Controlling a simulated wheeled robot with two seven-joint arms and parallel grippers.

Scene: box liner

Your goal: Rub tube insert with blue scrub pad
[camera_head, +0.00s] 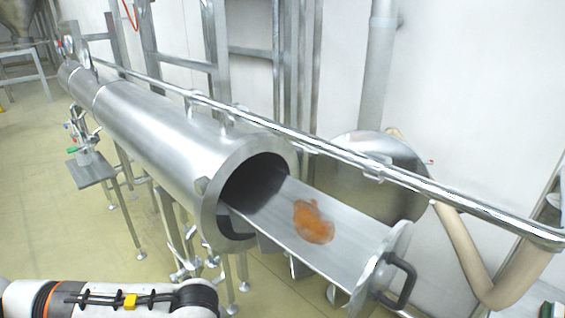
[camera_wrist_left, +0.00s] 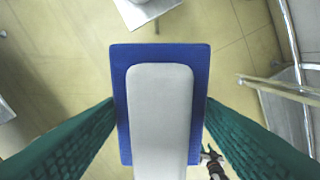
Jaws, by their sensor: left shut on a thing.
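The tube insert (camera_head: 280,222) is a flat metal tray slid partly out of the open end of the large steel tube. An orange-brown stain (camera_head: 313,221) lies on its surface, and a round end plate with a black handle (camera_head: 396,281) closes its outer end. The blue scrub pad (camera_wrist_left: 118,105) with a pale grey back shows in the left wrist view. My left gripper (camera_wrist_left: 160,120) has its green fingers on both sides of the pad and is shut on it, above the floor. In the head view only my left arm shows, at the bottom left; the gripper and pad are not visible there.
The long steel tube (camera_head: 160,125) runs from the back left to the centre on metal legs. A rail (camera_head: 300,140) passes above it to the right. A round lid (camera_head: 375,165) stands behind the insert. A small table (camera_head: 90,170) stands left, and open floor lies in front.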

